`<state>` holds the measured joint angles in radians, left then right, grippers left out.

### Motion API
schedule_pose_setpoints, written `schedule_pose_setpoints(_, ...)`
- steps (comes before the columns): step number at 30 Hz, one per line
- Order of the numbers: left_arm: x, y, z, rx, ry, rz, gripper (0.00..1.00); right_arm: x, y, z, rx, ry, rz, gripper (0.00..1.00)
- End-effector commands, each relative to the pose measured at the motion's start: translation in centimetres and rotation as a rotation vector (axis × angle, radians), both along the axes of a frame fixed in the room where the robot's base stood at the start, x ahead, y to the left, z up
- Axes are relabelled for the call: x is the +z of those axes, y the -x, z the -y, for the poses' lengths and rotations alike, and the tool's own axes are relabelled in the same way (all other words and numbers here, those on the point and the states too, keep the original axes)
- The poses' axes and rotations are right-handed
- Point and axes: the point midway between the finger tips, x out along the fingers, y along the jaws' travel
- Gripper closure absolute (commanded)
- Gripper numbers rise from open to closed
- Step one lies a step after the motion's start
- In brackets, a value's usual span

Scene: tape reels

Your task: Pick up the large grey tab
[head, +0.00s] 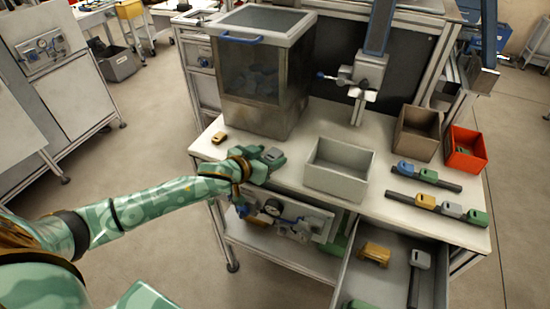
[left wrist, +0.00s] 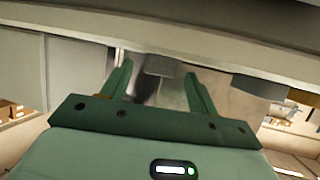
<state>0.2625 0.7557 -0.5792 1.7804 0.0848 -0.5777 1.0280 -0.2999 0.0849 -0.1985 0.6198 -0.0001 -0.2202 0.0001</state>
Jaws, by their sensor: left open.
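A grey tab (head: 273,156) lies on the bench top near its front edge, left of the grey open box. My left gripper (head: 262,163) reaches in from the left and is right at this tab, open. In the left wrist view, the open fingers of my left gripper (left wrist: 160,85) stand apart, with the grey tab (left wrist: 160,66) showing ahead between them. I cannot tell whether a finger touches it. Other grey tabs sit on a dark rail (head: 452,209) and in the open drawer (head: 420,259). My right gripper is not in view.
The grey open box (head: 338,182) stands just right of my left gripper. A clear-walled bin (head: 262,110) stands behind it. A brown box (head: 417,134) and a red bin (head: 465,160) stand at the right.

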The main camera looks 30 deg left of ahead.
Motion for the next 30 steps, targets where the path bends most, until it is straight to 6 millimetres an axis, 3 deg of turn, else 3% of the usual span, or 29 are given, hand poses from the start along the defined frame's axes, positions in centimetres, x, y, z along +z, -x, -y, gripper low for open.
schedule_pose_setpoints(3,-0.6,-1.1,0.3,-0.001,0.002,0.000,0.40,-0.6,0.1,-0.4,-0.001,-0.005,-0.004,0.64)
schedule_pose_setpoints(10,-0.6,-1.3,0.4,-0.001,0.002,0.000,0.40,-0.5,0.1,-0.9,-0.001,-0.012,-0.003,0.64)
schedule_pose_setpoints(11,-0.5,-1.3,0.4,-0.001,0.002,0.000,0.46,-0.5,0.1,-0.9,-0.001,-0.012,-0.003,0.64)
schedule_pose_setpoints(15,-0.6,-1.3,0.4,-0.001,0.002,0.000,0.84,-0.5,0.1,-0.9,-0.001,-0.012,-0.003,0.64)
schedule_pose_setpoints(16,-0.6,-1.3,0.4,-0.001,0.002,0.000,0.87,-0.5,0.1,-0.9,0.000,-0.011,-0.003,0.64)
schedule_pose_setpoints(25,-0.4,-1.3,0.4,-0.001,0.001,0.000,0.87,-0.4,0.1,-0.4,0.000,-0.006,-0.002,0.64)
schedule_pose_setpoints(30,1.1,-1.3,0.4,-0.001,0.003,0.002,0.87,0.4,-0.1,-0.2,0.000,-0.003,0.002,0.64)
